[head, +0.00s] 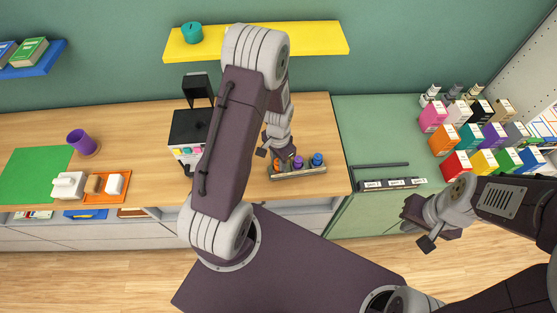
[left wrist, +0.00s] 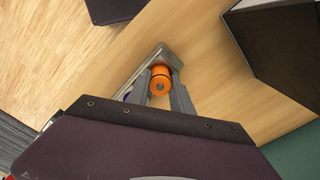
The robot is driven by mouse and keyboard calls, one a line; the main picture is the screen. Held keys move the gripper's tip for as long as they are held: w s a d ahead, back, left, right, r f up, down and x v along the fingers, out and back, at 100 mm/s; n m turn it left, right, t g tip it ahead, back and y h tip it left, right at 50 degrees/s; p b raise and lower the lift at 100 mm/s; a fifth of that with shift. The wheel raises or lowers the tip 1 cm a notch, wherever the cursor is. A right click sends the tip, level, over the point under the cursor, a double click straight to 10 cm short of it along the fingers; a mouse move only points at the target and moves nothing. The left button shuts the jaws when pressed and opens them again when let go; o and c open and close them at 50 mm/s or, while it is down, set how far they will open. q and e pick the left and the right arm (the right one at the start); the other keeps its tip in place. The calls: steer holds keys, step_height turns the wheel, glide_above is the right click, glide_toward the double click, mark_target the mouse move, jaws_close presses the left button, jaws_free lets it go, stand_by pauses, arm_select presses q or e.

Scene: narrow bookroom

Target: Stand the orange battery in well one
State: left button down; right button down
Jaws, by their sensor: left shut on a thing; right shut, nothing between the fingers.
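The orange battery (left wrist: 160,85) is between the fingers of my left gripper (left wrist: 161,93) in the left wrist view, seen end-on. The battery rack (head: 299,173) is a low block near the front right edge of the wooden counter, holding an upright purple battery (head: 298,162) and blue battery (head: 317,160). In the head view my left gripper (head: 270,155) is at the rack's left end, shut on the orange battery, which is mostly hidden. I cannot tell whether the battery's foot is inside a well. My right gripper (head: 419,229) is shut and empty, in front of the green counter.
A black and white machine (head: 190,133) stands left of my left arm. A yellow shelf (head: 315,38) is on the wall above. A labelled strip (head: 392,184) lies on the green counter, with several coloured boxes (head: 470,137) to the right.

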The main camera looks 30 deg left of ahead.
arm_select(q)
steer(key=shift+f, duration=0.35)
steer(key=shift+c, duration=2.3)
jaws_free()
steer(key=shift+r, duration=0.15)
step_height(320, 180, up, 10)
steer(key=p, duration=0.8)
steer(key=shift+p, duration=0.3)
